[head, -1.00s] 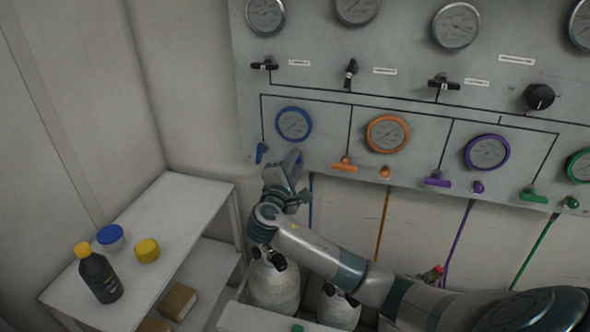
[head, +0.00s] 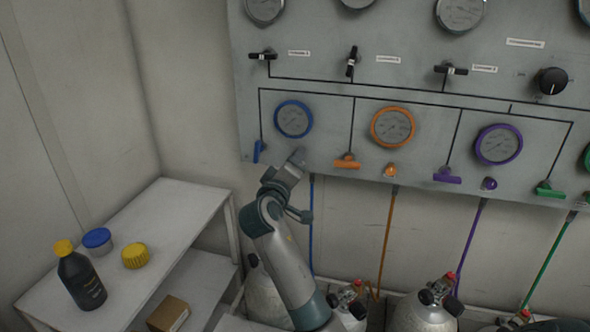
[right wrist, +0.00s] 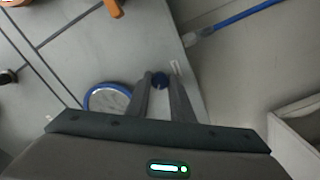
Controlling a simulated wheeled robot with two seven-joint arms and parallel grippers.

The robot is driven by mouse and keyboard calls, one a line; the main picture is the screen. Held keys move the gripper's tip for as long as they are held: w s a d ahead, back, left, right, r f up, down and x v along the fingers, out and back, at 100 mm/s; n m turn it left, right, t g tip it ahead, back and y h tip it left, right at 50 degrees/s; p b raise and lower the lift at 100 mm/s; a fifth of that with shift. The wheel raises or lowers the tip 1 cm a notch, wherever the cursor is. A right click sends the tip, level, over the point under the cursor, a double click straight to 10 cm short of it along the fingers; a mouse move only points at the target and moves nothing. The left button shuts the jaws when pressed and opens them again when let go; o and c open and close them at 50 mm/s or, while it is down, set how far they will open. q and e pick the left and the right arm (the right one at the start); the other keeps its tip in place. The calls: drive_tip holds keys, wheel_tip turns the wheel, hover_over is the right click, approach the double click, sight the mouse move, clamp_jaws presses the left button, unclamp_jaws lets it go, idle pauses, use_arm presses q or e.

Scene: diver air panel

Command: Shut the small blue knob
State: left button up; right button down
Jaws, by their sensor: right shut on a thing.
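The small blue knob (right wrist: 160,80) shows in the right wrist view between my fingertips. In the head view it is hidden behind my right gripper (head: 296,160), which is at the panel's lower edge, below the blue-rimmed gauge (head: 293,119). In the right wrist view my right gripper (right wrist: 161,82) is shut on the knob from both sides. The blue-rimmed gauge also shows there (right wrist: 108,100), left of the fingers. A blue lever (head: 259,151) hangs on the panel to the left of the gripper. My left gripper is not in view.
The grey panel (head: 330,100) carries orange (head: 346,161), purple (head: 447,175) and green (head: 549,189) levers to the right. An orange knob (head: 390,170) and a purple knob (head: 489,184) sit beside them. Gas cylinders (head: 422,312) stand below. A white shelf (head: 165,210) is at left.

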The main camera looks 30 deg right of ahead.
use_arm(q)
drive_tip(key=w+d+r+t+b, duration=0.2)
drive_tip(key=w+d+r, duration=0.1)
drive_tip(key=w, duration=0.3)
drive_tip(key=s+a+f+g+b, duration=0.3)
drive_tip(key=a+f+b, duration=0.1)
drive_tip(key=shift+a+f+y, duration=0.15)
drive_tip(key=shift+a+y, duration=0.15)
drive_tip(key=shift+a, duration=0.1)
use_arm(e)
drive_tip(key=shift+f+m, duration=0.15)
drive_tip(key=shift+m, duration=2.15)
drive_tip(key=shift+f+m, duration=0.1)
drive_tip(key=shift+m, duration=2.2)
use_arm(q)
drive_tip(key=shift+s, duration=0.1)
use_arm(e)
drive_tip(key=c, duration=1.6)
unclamp_jaws()
drive_tip(key=shift+r, duration=0.1)
drive_tip(key=shift+o, duration=0.2)
drive_tip(key=shift+r, duration=0.1)
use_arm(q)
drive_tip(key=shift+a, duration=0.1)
use_arm(e)
drive_tip(key=shift+s, duration=0.1)
